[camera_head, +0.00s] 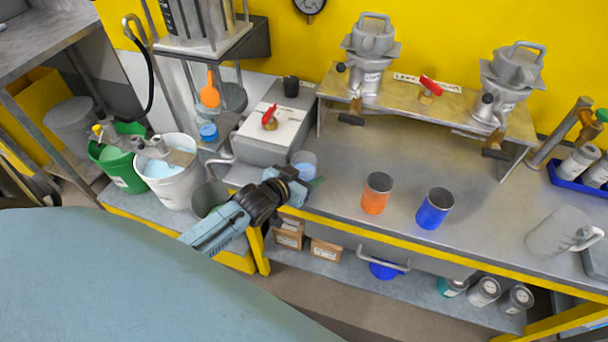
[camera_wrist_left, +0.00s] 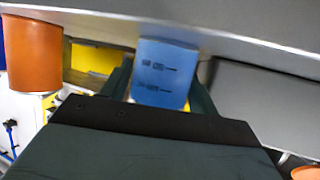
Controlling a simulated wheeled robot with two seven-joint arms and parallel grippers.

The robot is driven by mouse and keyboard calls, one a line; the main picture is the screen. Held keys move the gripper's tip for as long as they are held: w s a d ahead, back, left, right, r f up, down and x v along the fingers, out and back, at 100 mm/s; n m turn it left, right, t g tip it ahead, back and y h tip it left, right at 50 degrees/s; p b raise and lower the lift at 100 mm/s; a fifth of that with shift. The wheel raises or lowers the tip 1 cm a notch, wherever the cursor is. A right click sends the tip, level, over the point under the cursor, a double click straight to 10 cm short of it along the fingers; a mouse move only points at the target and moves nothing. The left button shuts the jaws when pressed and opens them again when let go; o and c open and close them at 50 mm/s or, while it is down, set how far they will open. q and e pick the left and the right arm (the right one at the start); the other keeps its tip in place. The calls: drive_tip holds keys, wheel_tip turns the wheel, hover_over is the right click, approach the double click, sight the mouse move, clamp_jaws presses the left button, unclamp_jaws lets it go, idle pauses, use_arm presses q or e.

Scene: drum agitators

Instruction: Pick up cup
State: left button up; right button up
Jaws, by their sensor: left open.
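My left gripper (camera_head: 296,179) is at this light-blue cup, reaching in from the front left. In the left wrist view the light-blue cup (camera_wrist_left: 163,72), with dark printed markings, lies between the two open dark green fingers (camera_wrist_left: 160,92). I cannot tell whether they touch it. The orange cup (camera_wrist_left: 32,55) also shows at the left there. My right gripper is in neither view.
The workbench (camera_head: 340,205) has a yellow front edge. A grey box with a red valve (camera_head: 270,117) stands behind the light-blue cup. A white bucket (camera_head: 168,172) and a green bucket (camera_head: 120,160) stand left. A grey jug (camera_head: 562,235) stands right.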

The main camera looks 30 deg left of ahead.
use_arm(q)
drive_tip(key=c, duration=0.6)
drive_tip(key=shift+c, duration=0.6)
drive_tip(key=shift+r, duration=0.15)
